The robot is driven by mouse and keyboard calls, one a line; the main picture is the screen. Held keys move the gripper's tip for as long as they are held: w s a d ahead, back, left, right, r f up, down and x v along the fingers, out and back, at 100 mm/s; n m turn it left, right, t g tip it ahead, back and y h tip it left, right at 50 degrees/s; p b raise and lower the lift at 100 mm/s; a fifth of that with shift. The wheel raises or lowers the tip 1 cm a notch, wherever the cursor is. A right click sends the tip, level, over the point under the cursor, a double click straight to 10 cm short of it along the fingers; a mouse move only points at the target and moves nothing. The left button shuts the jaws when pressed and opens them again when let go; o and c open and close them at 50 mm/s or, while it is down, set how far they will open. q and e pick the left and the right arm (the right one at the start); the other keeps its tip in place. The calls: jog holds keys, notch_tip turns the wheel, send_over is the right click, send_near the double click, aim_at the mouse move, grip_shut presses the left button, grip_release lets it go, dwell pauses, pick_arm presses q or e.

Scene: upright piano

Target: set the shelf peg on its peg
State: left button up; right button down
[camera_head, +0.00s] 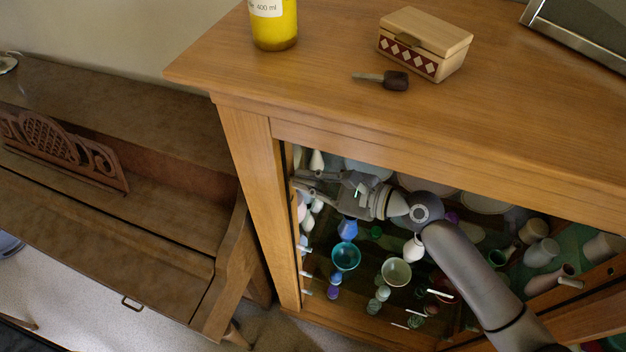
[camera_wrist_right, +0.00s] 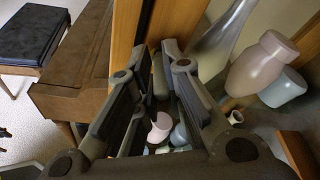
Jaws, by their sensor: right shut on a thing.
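My right gripper (camera_head: 303,182) reaches into the cabinet (camera_head: 250,170) from the right. Its fingertips are close to the inner face of the left side wall, near the top of the opening. It also shows in the right wrist view (camera_wrist_right: 156,58), fingers pointing toward a wooden upright (camera_wrist_right: 127,35). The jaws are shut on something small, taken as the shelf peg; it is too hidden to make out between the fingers. I cannot tell whether it touches the wall. Small pale pegs (camera_head: 305,274) stick out lower on that wall. My left gripper is not in view.
Shelves below hold a teal bowl (camera_head: 346,257), a pale bowl (camera_head: 396,271), a white vase (camera_head: 413,248) and several other vessels close to my arm. A piano (camera_head: 110,220) stands left.

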jog(key=shift+p, duration=0.8)
dwell(1.4)
jog(key=shift+w+a, duration=0.15)
jog(key=shift+a, duration=0.25)
dwell(0.4)
jog(key=c, duration=1.4)
grip_release()
jog(key=shift+c, duration=0.2)
jog(key=shift+d, duration=0.1)
jog(key=v, duration=0.7)
